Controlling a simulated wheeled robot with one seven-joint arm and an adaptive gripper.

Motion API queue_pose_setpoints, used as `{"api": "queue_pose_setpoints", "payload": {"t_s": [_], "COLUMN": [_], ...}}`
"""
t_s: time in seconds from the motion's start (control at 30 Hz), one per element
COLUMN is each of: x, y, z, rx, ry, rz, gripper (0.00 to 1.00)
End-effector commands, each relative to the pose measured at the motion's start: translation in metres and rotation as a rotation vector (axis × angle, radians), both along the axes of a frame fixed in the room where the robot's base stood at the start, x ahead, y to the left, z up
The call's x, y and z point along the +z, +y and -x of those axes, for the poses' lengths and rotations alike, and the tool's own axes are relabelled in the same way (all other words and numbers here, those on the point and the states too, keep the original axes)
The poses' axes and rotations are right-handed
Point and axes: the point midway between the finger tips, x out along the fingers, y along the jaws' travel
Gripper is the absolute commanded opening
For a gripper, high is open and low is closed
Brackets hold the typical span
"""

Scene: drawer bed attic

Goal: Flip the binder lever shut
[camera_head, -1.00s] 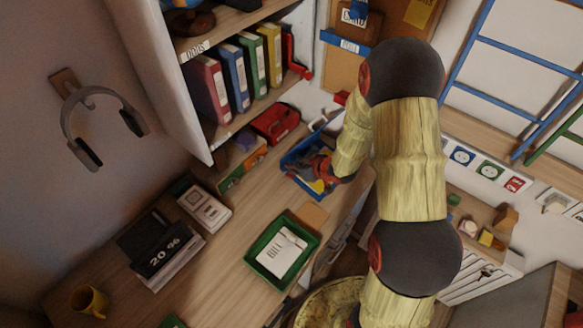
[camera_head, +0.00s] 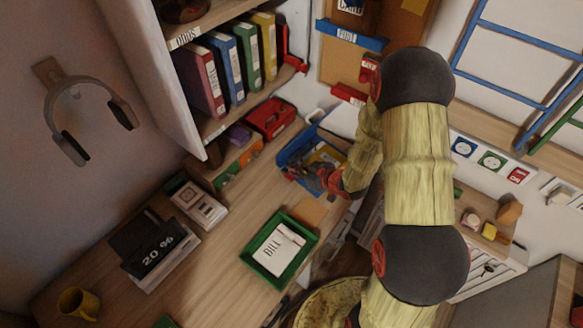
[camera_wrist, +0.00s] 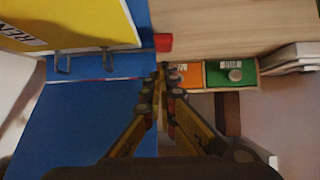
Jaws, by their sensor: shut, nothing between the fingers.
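The binder (camera_head: 285,158) lies open on the desk, blue, with a yellow sheet (camera_head: 326,154) inside. In the wrist view its blue cover (camera_wrist: 85,125) fills the left, with metal rings (camera_wrist: 85,60) along the edge of the yellow sheet. A small red piece (camera_wrist: 163,42), perhaps the lever, stands at the binder's right edge. My gripper (camera_head: 290,174) is low at the binder's near side. In the wrist view my gripper (camera_wrist: 162,70) is shut and empty, its tips just below the red piece, with a small gap in the picture. Contact cannot be told.
A small chest has orange (camera_wrist: 187,75) and green (camera_wrist: 230,73) drawers just right of the tips. A red object (camera_head: 271,118) sits at the desk's back. A green tray (camera_head: 279,246) with papers is in front. Shelved binders (camera_head: 230,70) stand above. Bare desk (camera_head: 225,250) lies left of the tray.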

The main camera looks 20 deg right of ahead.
Motion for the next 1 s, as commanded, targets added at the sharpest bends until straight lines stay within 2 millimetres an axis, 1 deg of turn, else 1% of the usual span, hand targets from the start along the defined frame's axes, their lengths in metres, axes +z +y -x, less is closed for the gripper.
{"api": "queue_pose_setpoints", "payload": {"t_s": [0.27,0.67,1.0], "x": [0.001,-0.006,-0.005], "y": [0.0,-0.006,-0.006], "z": [0.001,0.012,0.012], "rx": [0.0,-0.001,0.0], "ry": [0.0,0.0,0.0], "rz": [0.0,-0.001,0.0], "gripper": [0.0,0.0,0.0]}}
